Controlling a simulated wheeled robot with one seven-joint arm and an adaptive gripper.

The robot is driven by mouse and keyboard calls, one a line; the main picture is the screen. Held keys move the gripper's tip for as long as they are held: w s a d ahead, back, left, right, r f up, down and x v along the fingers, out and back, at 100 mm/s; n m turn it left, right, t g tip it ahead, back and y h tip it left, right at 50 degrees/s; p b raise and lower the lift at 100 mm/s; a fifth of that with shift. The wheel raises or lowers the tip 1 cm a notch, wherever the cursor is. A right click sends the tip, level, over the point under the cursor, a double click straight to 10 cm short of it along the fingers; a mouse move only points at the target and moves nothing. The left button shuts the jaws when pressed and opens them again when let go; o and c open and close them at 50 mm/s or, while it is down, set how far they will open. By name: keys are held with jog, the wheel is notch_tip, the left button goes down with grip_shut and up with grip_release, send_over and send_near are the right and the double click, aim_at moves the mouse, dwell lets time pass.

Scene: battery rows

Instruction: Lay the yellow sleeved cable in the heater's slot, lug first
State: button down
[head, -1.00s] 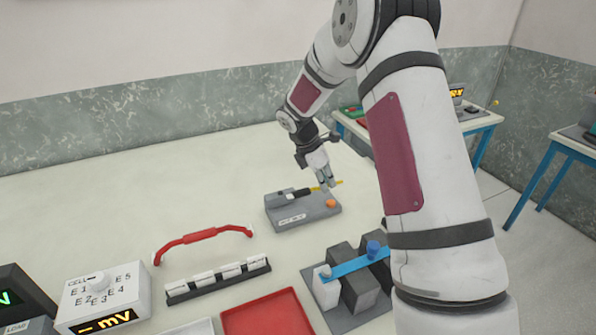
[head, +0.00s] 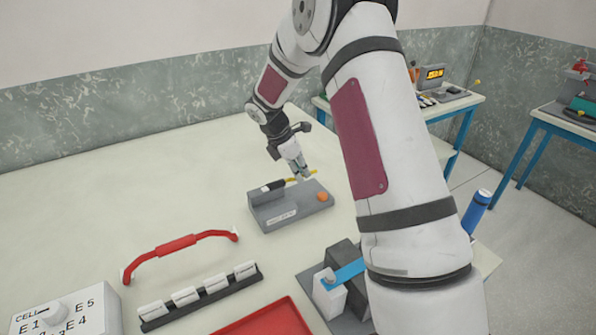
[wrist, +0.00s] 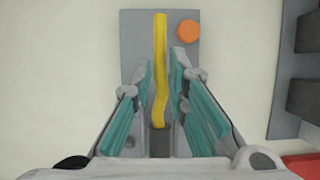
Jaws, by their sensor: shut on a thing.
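The heater (head: 284,212) is a grey block with a white label and an orange knob (head: 322,196) on the bench. The cable (head: 290,180) is yellow with a black sleeve (head: 272,187), which lies along the heater's left top part. My gripper (head: 303,174) is shut on the yellow part, above the heater's back edge. In the wrist view the yellow cable (wrist: 160,50) runs between the teal-padded fingers (wrist: 160,75), slightly bent, to a dark sleeve end (wrist: 158,141). The lug and slot are not clearly visible, so I cannot tell how deep the cable sits.
A red handle (head: 180,243), a rack of white pieces (head: 200,297) and a red tray (head: 270,322) lie in front. The bench left of the heater is clear.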

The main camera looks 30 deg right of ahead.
aim_at(303, 195)
jog(key=shift+d+f+b, duration=0.1)
jog(key=shift+f+b, duration=1.2)
jog(key=shift+f, duration=2.05)
jog(key=c, duration=1.5)
grip_release()
jog(key=v, duration=1.2)
